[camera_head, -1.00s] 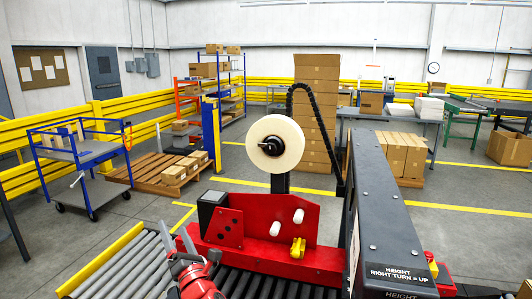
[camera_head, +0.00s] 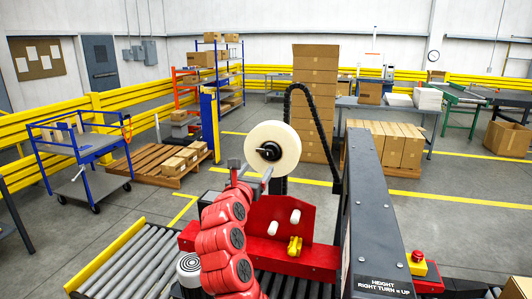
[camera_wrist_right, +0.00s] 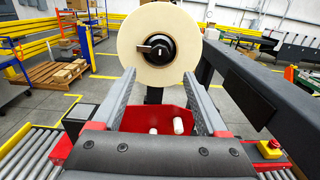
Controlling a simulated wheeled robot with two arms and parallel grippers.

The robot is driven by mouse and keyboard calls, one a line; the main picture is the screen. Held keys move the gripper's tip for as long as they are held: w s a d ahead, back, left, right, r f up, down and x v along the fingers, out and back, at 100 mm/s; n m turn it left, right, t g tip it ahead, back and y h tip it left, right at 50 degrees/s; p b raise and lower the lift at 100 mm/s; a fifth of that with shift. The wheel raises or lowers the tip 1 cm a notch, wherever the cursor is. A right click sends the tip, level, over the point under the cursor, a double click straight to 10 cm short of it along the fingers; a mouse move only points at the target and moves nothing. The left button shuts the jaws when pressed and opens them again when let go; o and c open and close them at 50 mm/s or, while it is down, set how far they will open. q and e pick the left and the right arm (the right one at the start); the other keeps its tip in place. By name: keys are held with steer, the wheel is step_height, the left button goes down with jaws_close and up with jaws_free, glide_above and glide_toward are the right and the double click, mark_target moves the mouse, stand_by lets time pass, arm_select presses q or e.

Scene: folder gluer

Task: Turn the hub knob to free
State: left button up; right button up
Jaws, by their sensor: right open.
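The hub knob (camera_head: 269,151) is a small black knob at the centre of a cream tape roll (camera_head: 285,137). My right gripper (camera_head: 250,171) is open and empty, just in front of and below the knob. In the wrist view its two grey fingers (camera_wrist_right: 159,77) point toward the lower part of the roll, with the knob above and between them. I see no contact with the knob. My left gripper is not in view.
A red machine plate (camera_head: 270,215) with two white rollers and a yellow clip (camera_head: 295,246) is below the roll. A dark machine beam (camera_head: 378,215) stands close on the right. A roller conveyor (camera_head: 130,265) lies at the left.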

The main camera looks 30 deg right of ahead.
mark_target(268, 154)
steer(key=p+x, duration=0.2)
steer(key=x, duration=0.8)
steer(key=shift+w+p, duration=0.1)
steer(key=shift+p, duration=0.2)
jaws_close()
